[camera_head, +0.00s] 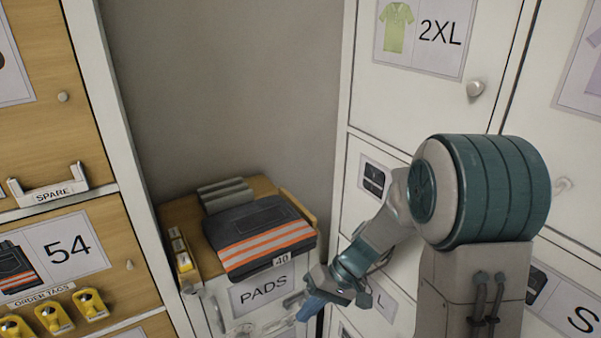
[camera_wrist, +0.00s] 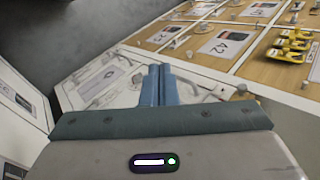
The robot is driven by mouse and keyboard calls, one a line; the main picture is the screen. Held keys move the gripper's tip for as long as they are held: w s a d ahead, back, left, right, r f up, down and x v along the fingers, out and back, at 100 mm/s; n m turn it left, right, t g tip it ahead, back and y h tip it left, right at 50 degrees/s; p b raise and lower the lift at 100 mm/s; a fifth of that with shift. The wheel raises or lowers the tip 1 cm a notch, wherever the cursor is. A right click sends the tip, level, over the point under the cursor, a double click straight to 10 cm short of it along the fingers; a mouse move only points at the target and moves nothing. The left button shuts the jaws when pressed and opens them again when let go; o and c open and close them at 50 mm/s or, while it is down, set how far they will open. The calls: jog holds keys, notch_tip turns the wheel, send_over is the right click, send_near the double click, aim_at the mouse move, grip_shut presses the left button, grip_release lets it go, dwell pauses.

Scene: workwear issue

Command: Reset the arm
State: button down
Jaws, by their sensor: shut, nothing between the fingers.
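My gripper (camera_head: 306,309) is at the end of my bent arm, low in the head view, in front of the small cabinet labelled PADS (camera_head: 264,290). Its blue fingers are together and empty. In the wrist view the two fingers (camera_wrist: 157,70) stand side by side, shut, with nothing between them. The fingertips appear near the front of the PADS cabinet; whether they touch it I cannot tell.
Folded dark trousers with orange stripes (camera_head: 262,238), tagged 40, lie on the PADS cabinet beside grey rolls (camera_head: 225,195). White lockers (camera_head: 430,95) with knobs stand at right. Wooden drawers (camera_head: 45,130) with yellow order tags (camera_head: 90,304) stand at left. A grey wall is behind.

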jog(key=s+d+r+m+t+h+p, duration=0.1)
jog(key=s+d+r+t+h+p, duration=0.1)
jog(key=r, duration=0.5)
jog(key=s+d+r+m+t+h+p, duration=0.1)
jog(key=s+d+r+t+h+p, duration=0.1)
jog(key=d+r, duration=0.5)
jog(key=s+d+r+m+t+h+p, duration=0.1)
jog(key=s+d+r+t+h+p, duration=0.1)
jog(key=r, duration=0.6)
jog(key=s+d+h+p, duration=0.1)
jog(key=s+d+p, duration=0.1)
jog(key=s+p, duration=0.1)
jog(key=shift+s+d+m+h, duration=0.15)
jog(key=shift+s+m+h, duration=0.15)
jog(key=shift+s+h, duration=0.15)
